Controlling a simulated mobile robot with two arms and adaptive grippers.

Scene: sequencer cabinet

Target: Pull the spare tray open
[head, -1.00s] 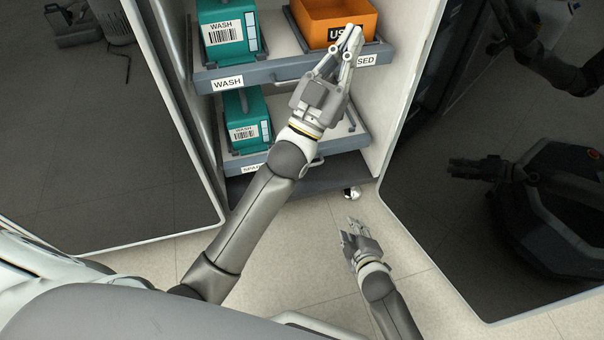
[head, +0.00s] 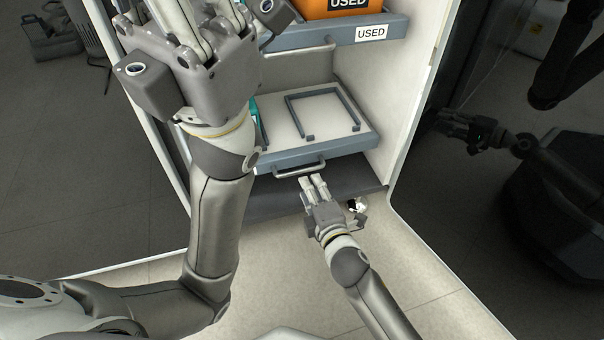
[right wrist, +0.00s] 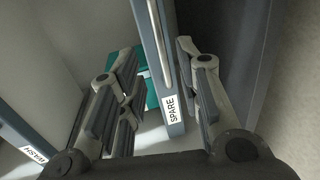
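The spare tray (head: 345,147) is the lower grey-fronted tray in the cabinet, with a bar handle (head: 300,169) on its front. Its front, labelled SPARE, stands between the spread fingers in the right wrist view (right wrist: 172,110). My right gripper (head: 313,182) is open, just in front of and below the handle in the head view; I see no grip on it. My left gripper (head: 215,22) is high at the upper left, in front of the cabinet, and hides part of the shelves. Its fingertips are not clear.
An orange USED bin (head: 340,8) sits on the upper tray (head: 345,32) above. A teal box (head: 254,108) on the spare tray is mostly hidden behind my left arm. Dark cabinet doors (head: 95,180) stand open at both sides. Floor in front is clear.

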